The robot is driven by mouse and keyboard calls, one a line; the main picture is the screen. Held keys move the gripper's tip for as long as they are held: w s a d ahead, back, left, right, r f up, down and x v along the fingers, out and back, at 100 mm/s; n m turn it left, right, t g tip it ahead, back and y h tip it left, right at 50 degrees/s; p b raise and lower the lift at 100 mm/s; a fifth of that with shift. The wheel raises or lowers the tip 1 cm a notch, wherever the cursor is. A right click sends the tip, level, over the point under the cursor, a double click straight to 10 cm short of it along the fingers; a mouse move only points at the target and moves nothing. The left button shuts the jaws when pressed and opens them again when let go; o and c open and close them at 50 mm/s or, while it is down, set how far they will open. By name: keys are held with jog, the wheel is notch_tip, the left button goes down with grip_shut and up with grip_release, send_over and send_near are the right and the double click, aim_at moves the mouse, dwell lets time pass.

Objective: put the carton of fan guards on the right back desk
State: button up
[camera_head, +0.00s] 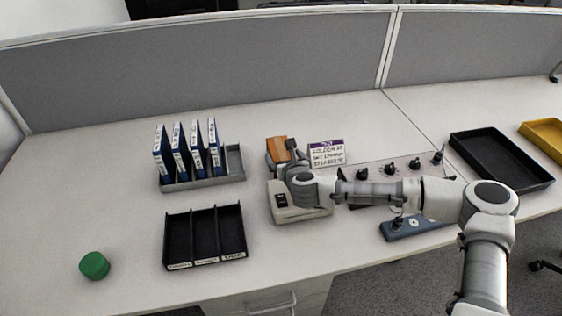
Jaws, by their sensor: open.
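A small brown carton (278,149) sits at the middle of the desk, behind a beige instrument; it may be the carton of fan guards, but no label on it can be read. My gripper (288,158) is open at the carton's right front side, and my wrist covers part of the carton. I cannot tell whether the fingers are around it or only beside it. The white desk (110,215) extends across the view, and a second desk section (440,112) lies to the right beyond a seam.
The beige instrument (290,214) stands below my wrist. A sign (326,153) and a knobbed panel (376,171) are close by. Blue binders (189,150), a black divided tray (205,237) and a green cylinder (94,265) are left. A black tray (500,160) and yellow tray (545,135) are right.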

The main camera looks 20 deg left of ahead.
aim_at(281, 150)
jog(key=shift+b+x, duration=0.45)
jog(key=shift+x, duration=2.4)
jog(key=shift+d, duration=0.15)
grip_shut()
